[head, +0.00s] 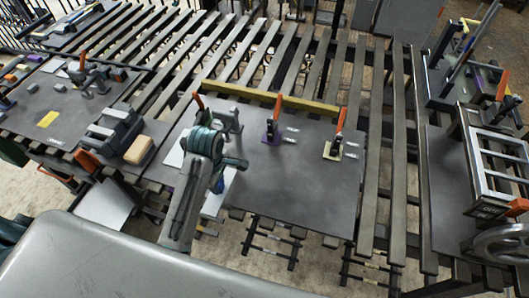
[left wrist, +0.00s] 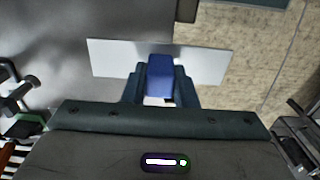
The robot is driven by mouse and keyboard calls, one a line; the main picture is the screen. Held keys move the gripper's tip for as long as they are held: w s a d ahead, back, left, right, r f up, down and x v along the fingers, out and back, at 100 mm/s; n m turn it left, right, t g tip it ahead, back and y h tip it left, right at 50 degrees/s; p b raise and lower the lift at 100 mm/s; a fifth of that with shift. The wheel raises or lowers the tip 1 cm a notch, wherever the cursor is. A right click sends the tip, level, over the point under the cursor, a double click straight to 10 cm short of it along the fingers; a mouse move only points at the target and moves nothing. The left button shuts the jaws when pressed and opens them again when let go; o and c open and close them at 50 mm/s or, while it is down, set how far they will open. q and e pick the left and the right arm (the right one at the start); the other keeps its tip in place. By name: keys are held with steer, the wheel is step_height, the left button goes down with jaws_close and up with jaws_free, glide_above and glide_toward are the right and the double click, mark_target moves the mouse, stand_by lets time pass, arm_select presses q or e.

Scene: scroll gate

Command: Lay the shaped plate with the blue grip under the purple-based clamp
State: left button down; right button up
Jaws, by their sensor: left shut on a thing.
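The purple-based clamp (head: 271,137) stands on the dark work plate, with its orange handle upright. The pale, flat shaped plate (head: 214,203) shows beside my left arm near the work plate's front edge, partly hidden by the arm. In the left wrist view the plate (left wrist: 108,57) spans both sides of the jaws, and its blue grip (left wrist: 160,76) sits between the fingers. My left gripper (left wrist: 159,92) is shut on this blue grip. The held plate is to the left of and nearer than the purple-based clamp. My right gripper is not in view.
A clamp with a yellowish base (head: 333,150) stands right of the purple one. Another orange-handled clamp (head: 229,121) stands behind my left gripper. A yellow bar (head: 270,97) runs along the back. The work plate's front right (head: 310,195) is clear.

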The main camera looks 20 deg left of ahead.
arm_select(q)
steer(key=w, duration=0.1)
steer(key=w+d, duration=0.1)
steer(key=shift+w+f, duration=0.1)
steer(key=shift+w, duration=0.2)
steer(key=w+d+b, duration=0.1)
steer(key=w, duration=0.1)
steer(key=w+d+b, duration=0.1)
steer(key=w+d, duration=0.1)
steer(key=w+d+b, duration=0.1)
steer(key=w, duration=0.1)
steer(key=shift+d+f, duration=0.25)
steer(key=shift+d, duration=0.15)
steer(key=w, duration=0.1)
steer(key=w+d, duration=0.1)
steer(key=w, duration=0.1)
steer(key=w+d, duration=0.1)
steer(key=shift+w+d+f+p, duration=0.1)
steer(key=shift+w+d+p, duration=0.05)
steer(key=shift+w+p, duration=0.2)
steer(key=shift+w+d, duration=0.2)
steer(key=shift+d, duration=0.05)
step_height(320, 180, down, 3)
steer(key=shift+p, duration=1.15)
steer(key=shift+w+f, duration=0.15)
steer(key=shift+f, duration=0.25)
steer(key=c, duration=1.2)
jaws_free()
steer(key=shift+f, duration=0.1)
